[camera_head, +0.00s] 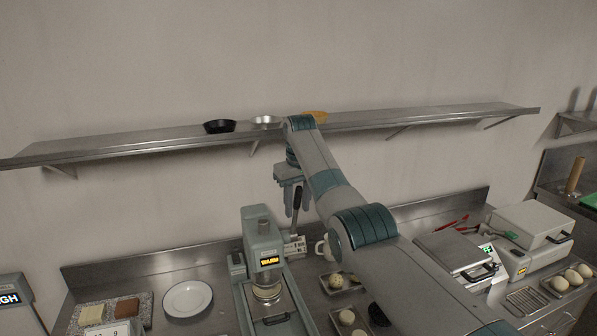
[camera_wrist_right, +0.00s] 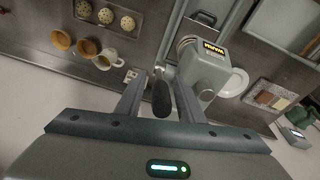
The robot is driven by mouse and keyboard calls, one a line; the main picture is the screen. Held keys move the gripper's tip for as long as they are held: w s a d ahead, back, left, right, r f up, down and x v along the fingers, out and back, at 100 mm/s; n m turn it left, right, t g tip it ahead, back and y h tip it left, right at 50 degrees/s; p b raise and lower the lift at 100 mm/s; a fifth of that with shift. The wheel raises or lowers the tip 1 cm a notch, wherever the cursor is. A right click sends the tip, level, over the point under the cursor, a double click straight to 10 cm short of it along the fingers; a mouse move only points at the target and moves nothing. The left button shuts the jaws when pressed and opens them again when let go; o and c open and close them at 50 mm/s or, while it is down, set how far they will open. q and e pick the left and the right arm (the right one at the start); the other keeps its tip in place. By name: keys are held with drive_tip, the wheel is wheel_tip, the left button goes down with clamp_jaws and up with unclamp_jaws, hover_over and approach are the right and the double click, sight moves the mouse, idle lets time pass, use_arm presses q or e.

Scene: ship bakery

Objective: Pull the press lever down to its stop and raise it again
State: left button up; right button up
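The press (camera_head: 264,240) stands on the steel counter left of centre, with a lit display reading WARM. It also shows in the right wrist view (camera_wrist_right: 205,70). Its lever rises at its right side, with a dark grip (camera_head: 297,199). My right gripper (camera_head: 291,208) hangs over the lever, fingers pointing down. In the right wrist view the dark grip (camera_wrist_right: 161,98) lies between the two spread fingers, with a visible gap on each side. The gripper is open around the grip, not closed on it. My left gripper is in neither view.
A wall shelf (camera_head: 160,138) with pans runs behind my right arm. A white plate (camera_head: 188,299) and a board (camera_head: 142,304) with ingredients lie left of the press. A mug (camera_head: 323,248) and dough balls stand to its right. A grey appliance (camera_head: 533,224) is further right.

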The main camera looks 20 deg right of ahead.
drive_tip(key=r+b, duration=0.1)
drive_tip(key=r, duration=0.1)
drive_tip(key=r+b, duration=0.1)
drive_tip(key=r, duration=0.1)
drive_tip(key=s+r+b, duration=0.1)
drive_tip(key=r, duration=0.2)
drive_tip(key=shift+s+a+r, duration=0.1)
drive_tip(key=r, duration=0.2)
drive_tip(key=r+b, duration=0.1)
drive_tip(key=r, duration=0.1)
drive_tip(key=s+r, duration=0.1)
drive_tip(key=r, duration=0.1)
drive_tip(key=shift+r, duration=0.4)
drive_tip(key=shift+s+a+r+b, duration=0.1)
drive_tip(key=shift+s+r+b, duration=0.15)
drive_tip(key=shift+r, duration=0.6)
drive_tip(key=shift+f, duration=0.1)
